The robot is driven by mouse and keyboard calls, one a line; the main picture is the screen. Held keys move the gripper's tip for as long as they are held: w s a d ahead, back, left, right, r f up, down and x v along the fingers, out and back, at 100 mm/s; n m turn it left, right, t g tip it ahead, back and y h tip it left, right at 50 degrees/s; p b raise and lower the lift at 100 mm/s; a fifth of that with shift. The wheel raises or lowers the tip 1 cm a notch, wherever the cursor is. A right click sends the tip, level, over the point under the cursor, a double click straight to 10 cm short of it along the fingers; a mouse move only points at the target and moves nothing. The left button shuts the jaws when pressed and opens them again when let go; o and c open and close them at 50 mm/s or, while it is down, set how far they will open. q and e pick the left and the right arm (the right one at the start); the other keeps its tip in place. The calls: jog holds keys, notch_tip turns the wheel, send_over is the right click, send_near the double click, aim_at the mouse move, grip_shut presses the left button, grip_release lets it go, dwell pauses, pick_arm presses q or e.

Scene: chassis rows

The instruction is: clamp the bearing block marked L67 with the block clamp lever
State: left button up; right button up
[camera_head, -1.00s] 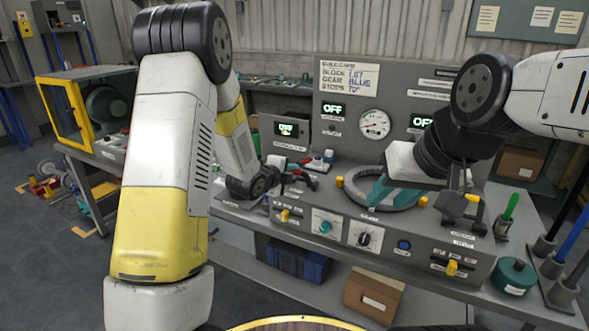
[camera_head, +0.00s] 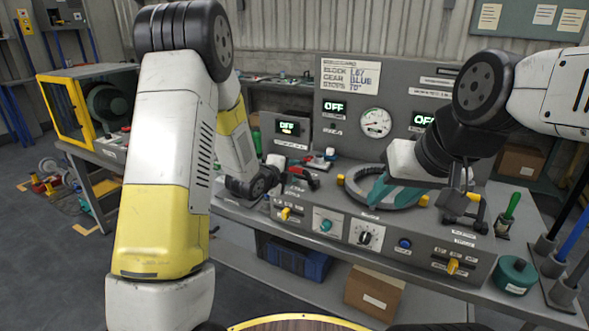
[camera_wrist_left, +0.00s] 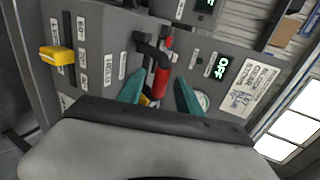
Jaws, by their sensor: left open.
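A lever with a red grip (camera_wrist_left: 160,84) and a black bracket (camera_wrist_left: 150,48) shows in the left wrist view. It looks like the block clamp lever, and its red part also shows in the head view (camera_head: 309,180). My left gripper (camera_wrist_left: 161,88) is open, its teal fingers on either side of the red grip; I cannot tell whether they touch it. In the head view my left wrist (camera_head: 250,186) is low beside the lever. My right gripper (camera_head: 381,189) hangs over the grey ring fixture; its jaw opening is unclear. I cannot make out a block marked L67.
The grey ring (camera_head: 352,190) stands on the bench right of the lever. A sign board (camera_head: 349,77), a round gauge (camera_head: 376,122) and displays reading OFF are behind. Knobs and a yellow switch (camera_head: 453,266) line the front panel. A green-handled tool (camera_head: 511,208) stands at right.

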pick_arm(q)
jog(key=v, duration=0.7)
jog(key=shift+s, duration=0.15)
jog(key=shift+a, duration=0.1)
jog(key=s+a+r+n+g+y, duration=0.35)
jog(key=s+a+r+n, duration=0.45)
jog(key=s+r+n, duration=0.4)
jog(key=s+d+r+n+g, duration=0.1)
jog(key=s+n+g, duration=0.2)
jog(key=s+n, duration=0.7)
jog(key=s, duration=0.7)
jog(key=shift+s+d+r, duration=0.15)
jog(key=shift+s+r, duration=0.1)
jog(key=shift+s, duration=0.05)
